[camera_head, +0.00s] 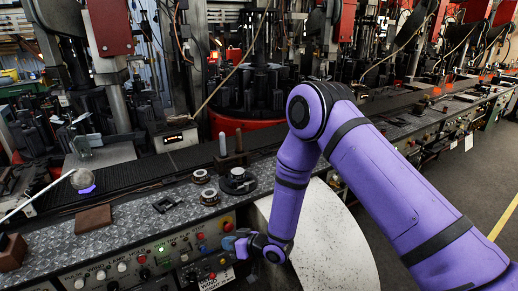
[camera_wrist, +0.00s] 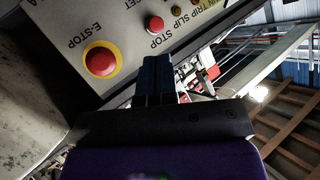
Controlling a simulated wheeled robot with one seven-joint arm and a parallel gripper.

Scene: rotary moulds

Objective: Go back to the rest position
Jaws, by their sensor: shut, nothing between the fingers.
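My gripper (camera_wrist: 156,64) shows in the wrist view with its two blue fingers together and nothing between them. The fingertips are beside a tilted control panel (camera_wrist: 135,28). A red E-STOP button (camera_wrist: 101,61) on a yellow ring is left of the fingers, and a smaller red STOP button (camera_wrist: 156,25) is above them. In the head view my gripper (camera_head: 230,243) is low in front of the panel, just below a red button with a yellow ring (camera_head: 228,227). My purple arm bends down to it from the right, and the fingers are small there.
A patterned metal ledge (camera_head: 140,228) runs above the panel, with a brown block (camera_head: 93,219) and round metal parts (camera_head: 209,196) on it. A dark conveyor (camera_head: 130,182) lies behind. A pale rounded plate (camera_head: 335,245) is below the arm. Open floor (camera_head: 475,195) is at right.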

